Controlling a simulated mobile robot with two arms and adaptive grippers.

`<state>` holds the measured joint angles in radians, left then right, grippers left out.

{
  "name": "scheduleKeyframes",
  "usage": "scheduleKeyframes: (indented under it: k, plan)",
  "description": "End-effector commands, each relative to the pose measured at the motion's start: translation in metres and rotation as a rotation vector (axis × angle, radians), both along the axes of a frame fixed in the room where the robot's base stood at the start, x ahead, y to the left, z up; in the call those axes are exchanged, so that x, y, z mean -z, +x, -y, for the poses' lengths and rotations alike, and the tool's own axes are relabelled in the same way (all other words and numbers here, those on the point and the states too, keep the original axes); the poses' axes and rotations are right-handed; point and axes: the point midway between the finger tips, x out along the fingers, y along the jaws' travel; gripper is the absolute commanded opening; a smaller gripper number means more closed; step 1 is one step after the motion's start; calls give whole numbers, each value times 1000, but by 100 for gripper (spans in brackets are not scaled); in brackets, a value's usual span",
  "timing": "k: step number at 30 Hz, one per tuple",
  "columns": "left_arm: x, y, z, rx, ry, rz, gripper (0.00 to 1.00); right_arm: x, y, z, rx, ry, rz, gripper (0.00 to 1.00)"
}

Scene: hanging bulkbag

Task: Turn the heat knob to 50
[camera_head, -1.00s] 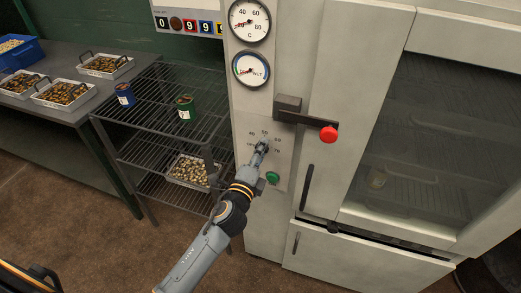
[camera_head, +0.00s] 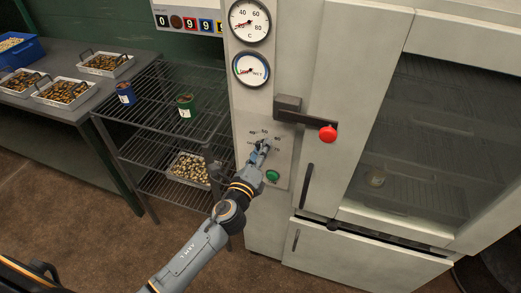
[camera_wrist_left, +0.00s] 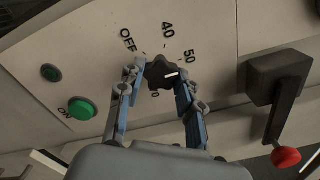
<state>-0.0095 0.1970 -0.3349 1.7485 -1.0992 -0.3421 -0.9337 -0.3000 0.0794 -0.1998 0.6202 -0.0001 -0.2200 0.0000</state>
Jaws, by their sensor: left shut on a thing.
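The heat knob (camera_wrist_left: 160,73) is dark and lobed, on the pale panel (camera_wrist_left: 80,70) of the cabinet. In the left wrist view its white pointer mark faces right, a little below the printed 50. OFF and 40 also show; a lower number is partly covered, and the right-hand finger hides part of the dial. My left gripper (camera_wrist_left: 162,83) has one finger on each side of the knob and is shut on it. In the head view, my left gripper (camera_head: 262,147) is at the dial and mostly covers the knob. My right gripper is not seen.
A green button (camera_head: 272,176) is below the dial. A lever with a red ball end (camera_head: 328,134) juts out above right. Two gauges are above; the upper is a temperature gauge (camera_head: 249,20). A wire rack (camera_head: 150,105) with cans and a tray stands left.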

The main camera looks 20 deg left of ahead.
Motion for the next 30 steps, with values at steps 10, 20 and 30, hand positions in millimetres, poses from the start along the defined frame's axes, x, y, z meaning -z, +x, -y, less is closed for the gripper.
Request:
scheduleKeyframes:
  k: [10, 20, 30]
  plan:
    - [1, 0, 0, 1, -1, -2, 54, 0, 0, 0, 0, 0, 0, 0]
    - [1, -1, 0, 0, -1, -1, 58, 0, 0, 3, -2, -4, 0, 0]
    - [2, -52, -2, 0, -2, -5, 58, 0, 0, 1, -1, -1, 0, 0]
